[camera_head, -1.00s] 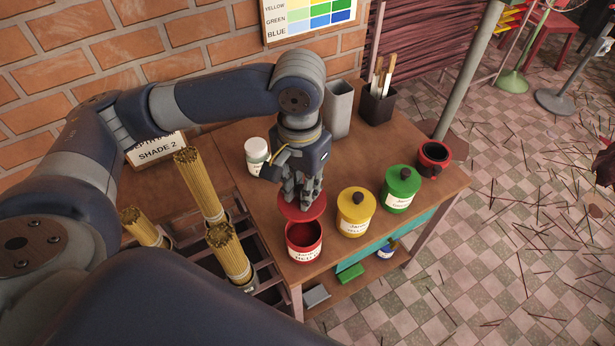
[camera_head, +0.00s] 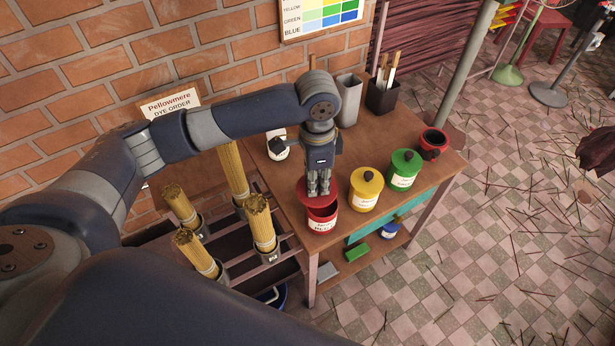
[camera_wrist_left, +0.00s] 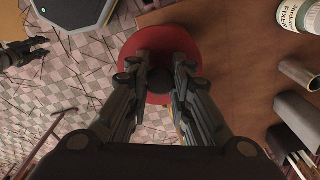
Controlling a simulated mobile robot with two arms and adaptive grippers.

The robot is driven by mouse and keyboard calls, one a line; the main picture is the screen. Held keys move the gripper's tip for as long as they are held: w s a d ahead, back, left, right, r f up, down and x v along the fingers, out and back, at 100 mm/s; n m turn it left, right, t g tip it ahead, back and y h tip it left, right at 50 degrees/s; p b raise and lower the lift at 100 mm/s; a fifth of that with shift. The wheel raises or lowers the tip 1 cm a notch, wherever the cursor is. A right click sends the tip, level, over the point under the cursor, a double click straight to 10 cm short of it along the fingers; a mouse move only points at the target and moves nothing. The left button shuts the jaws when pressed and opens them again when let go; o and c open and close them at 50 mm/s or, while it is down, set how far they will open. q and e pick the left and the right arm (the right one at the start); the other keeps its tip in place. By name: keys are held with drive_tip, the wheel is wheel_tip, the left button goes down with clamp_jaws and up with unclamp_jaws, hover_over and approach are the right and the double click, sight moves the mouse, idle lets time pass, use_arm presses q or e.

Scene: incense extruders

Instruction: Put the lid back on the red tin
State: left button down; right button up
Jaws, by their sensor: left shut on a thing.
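The red tin (camera_head: 323,221) stands upright near the front edge of the wooden table, its dark red mouth partly showing. My left gripper (camera_head: 319,190) points down over the tin's back side. It is shut on the dark knob of the red lid (camera_head: 304,191). The lid is level and overlaps the tin's back rim in the head view; the exact gap is hidden. In the left wrist view the lid (camera_wrist_left: 187,45) spreads beyond the fingers, with the knob between the fingertips. A dark gripper, seemingly my right one (camera_wrist_left: 28,52), shows at the left edge; its jaw state is unclear.
A yellow tin (camera_head: 364,193) and green tin (camera_head: 403,173), both lidded, stand to the right, with a red-and-black pot (camera_head: 433,147) beyond. A white jar (camera_head: 278,150), grey vase (camera_head: 347,102) and dark brush holder (camera_head: 383,98) stand behind. Incense bundles (camera_head: 262,226) stand left of the table.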

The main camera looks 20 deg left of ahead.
use_arm(q)
drive_tip(key=m, duration=0.1)
drive_tip(key=w+f+m+p, duration=0.1)
drive_tip(key=w+m+p, duration=0.1)
drive_tip(key=m, duration=0.1)
drive_tip(key=shift+w+d+f, duration=0.1)
drive_tip(key=shift+d+f, duration=0.1)
drive_tip(key=shift+d, duration=0.05)
drive_tip(key=f+m+p, duration=0.1)
drive_tip(key=w+m+p, duration=0.1)
drive_tip(key=m, duration=0.1)
drive_tip(key=shift+f, duration=0.4)
use_arm(e)
wheel_tip(320, 180, up, 6)
drive_tip(key=p, duration=0.1)
use_arm(q)
wheel_tip(320, 180, down, 8)
drive_tip(key=m+b, duration=0.2)
drive_tip(key=b, duration=0.3)
drive_tip(key=shift+w+b, duration=0.25)
drive_tip(key=shift+b, duration=0.05)
use_arm(e)
wheel_tip(320, 180, down, 6)
drive_tip(key=shift+s+d, duration=0.2)
use_arm(q)
drive_tip(key=shift+r, duration=0.1)
use_arm(e)
drive_tip(key=shift+a, duration=0.15)
drive_tip(key=shift+r, duration=0.15)
